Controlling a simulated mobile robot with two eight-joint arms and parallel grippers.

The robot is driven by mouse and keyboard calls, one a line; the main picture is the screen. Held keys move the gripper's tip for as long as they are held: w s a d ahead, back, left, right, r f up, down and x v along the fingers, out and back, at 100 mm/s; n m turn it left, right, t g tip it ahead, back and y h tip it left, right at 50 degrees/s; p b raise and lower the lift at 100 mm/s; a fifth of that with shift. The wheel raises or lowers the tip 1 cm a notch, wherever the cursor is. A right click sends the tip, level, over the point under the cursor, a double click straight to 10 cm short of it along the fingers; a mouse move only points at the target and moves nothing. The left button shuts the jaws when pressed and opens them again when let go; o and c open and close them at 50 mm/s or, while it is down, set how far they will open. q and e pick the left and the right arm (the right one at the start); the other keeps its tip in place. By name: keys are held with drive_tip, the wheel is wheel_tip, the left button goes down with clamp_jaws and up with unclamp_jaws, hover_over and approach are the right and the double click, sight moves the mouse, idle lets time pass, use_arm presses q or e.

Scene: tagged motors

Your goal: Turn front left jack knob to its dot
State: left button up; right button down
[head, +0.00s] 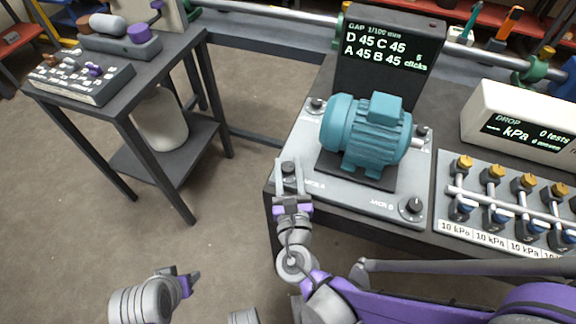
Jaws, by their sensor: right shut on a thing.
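The front left jack knob (289,168) is a small black knob at the front left corner of the grey plate (350,199), by the label MICR A. My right gripper (289,175) has its fingers on both sides of this knob and is shut on it. The fingers partly hide the knob, and I cannot make out its dot. The teal motor (366,132) sits on the plate. My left gripper (190,280) is low on the left over the floor, far from the plate; its jaws are too unclear to judge.
A display (385,55) behind the motor reads D 45 C 45, A 45 B 45, 5 clicks. Other knobs sit at the front right (411,206), back left (317,104) and back right (421,132) corners. A valve panel (510,200) stands right. A side table (120,105) stands left.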

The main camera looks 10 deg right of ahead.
drive_tip(key=shift+n+y, duration=0.6)
drive_tip(key=shift+y, duration=0.3)
drive_tip(key=shift+n+y, duration=0.3)
drive_tip(key=shift+y, duration=0.2)
drive_tip(key=c, duration=0.5)
unclamp_jaws()
drive_tip(key=shift+s, duration=0.1)
